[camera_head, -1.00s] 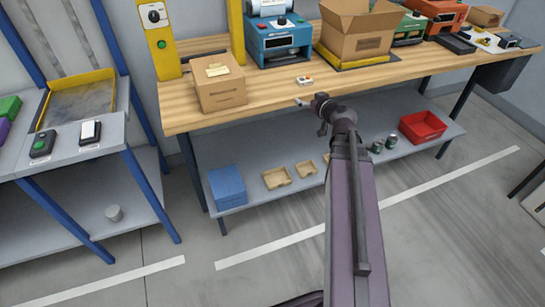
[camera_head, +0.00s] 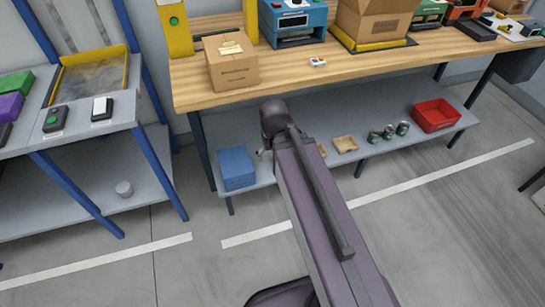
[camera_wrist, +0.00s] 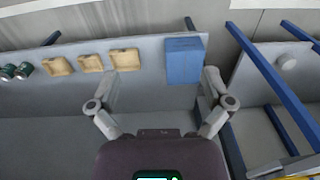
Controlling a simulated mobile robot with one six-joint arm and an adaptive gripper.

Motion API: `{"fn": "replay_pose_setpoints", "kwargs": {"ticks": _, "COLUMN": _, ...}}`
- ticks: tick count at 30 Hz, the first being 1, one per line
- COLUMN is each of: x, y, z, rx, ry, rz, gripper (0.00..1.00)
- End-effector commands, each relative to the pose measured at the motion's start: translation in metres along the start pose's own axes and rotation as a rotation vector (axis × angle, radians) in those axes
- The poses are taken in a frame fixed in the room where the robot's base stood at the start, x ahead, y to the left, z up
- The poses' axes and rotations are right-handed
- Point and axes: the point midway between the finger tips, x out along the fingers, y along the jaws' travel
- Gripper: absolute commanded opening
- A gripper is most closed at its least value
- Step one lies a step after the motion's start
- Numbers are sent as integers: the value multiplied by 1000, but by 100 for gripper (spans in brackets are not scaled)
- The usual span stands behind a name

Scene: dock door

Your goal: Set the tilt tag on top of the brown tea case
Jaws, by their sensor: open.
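A brown closed carton (camera_head: 231,62), which fits the brown tea case, stands upright near the left end of the wooden bench, with a pale label on its top. A small white item with a reddish mark (camera_head: 318,62) lies on the bench to the carton's right; it may be the tilt tag, but it is too small to be sure. My gripper (camera_wrist: 160,76) is open and empty in the wrist view, facing the lower shelf. In the head view my arm hides most of it, below the bench's front edge. Neither carton nor white item shows in the wrist view.
A blue box (camera_wrist: 184,60) sits on the lower shelf (camera_wrist: 75,95) ahead of my fingers, beside several tan trays. An open carton (camera_head: 372,20) and a blue machine (camera_head: 292,20) stand farther back on the bench. A blue-legged rack (camera_head: 85,140) is at left.

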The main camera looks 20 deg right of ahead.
Motion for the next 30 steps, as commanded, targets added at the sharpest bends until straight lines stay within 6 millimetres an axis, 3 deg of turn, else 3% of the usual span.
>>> {"fn": "replay_pose_setpoints", "kwargs": {"ticks": 14, "x": 0, "y": 0, "z": 4, "rx": 18, "ry": -21, "rz": 26, "gripper": 100}}
{"fn": "replay_pose_setpoints", "kwargs": {"ticks": 18, "x": 0, "y": 0, "z": 4, "rx": 18, "ry": -20, "rz": 26, "gripper": 58}}
{"fn": "replay_pose_setpoints", "kwargs": {"ticks": 30, "x": 0, "y": 0, "z": 4, "rx": 17, "ry": -20, "rz": 25, "gripper": 57}}
